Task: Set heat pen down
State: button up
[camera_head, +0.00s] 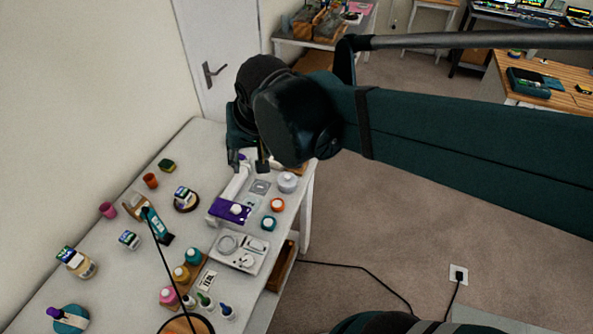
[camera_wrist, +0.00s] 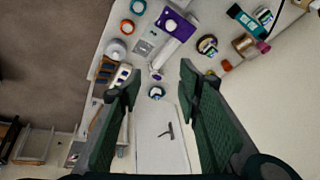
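My gripper (camera_head: 248,163) hangs over the far end of the white table (camera_head: 120,178). In the wrist view its two dark green fingers (camera_wrist: 158,72) stand wide apart, with nothing visibly clamped between them. A long white piece (camera_head: 236,184) with a purple tip runs from a purple block (camera_head: 230,210) toward my gripper. It also shows in the wrist view (camera_wrist: 168,49), its tip between the fingertips in the picture. It may be the heat pen; I cannot tell for sure. A small round dark-and-white item (camera_wrist: 156,92) shows between the fingers.
Round jars, a white tray (camera_head: 240,252), a teal bottle (camera_head: 155,224) and several small bottles crowd the table. A grey lidded jar (camera_head: 288,182) stands close to my gripper's right. The wall and door (camera_head: 222,60) lie just beyond the table end.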

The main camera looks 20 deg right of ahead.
jog(key=s+d+f+n+t, duration=0.1)
jog(key=s+d+n+t, duration=0.1)
jog(key=s+d, duration=0.6)
jog(key=shift+s+d+f+n+h, duration=0.15)
jog(key=shift+d+n+h, duration=0.15)
jog(key=shift+d, duration=0.05)
jog(key=shift+f, duration=0.1)
notch_tip(320, 180, down, 10)
jog(key=b, duration=1)
dwell(0.9)
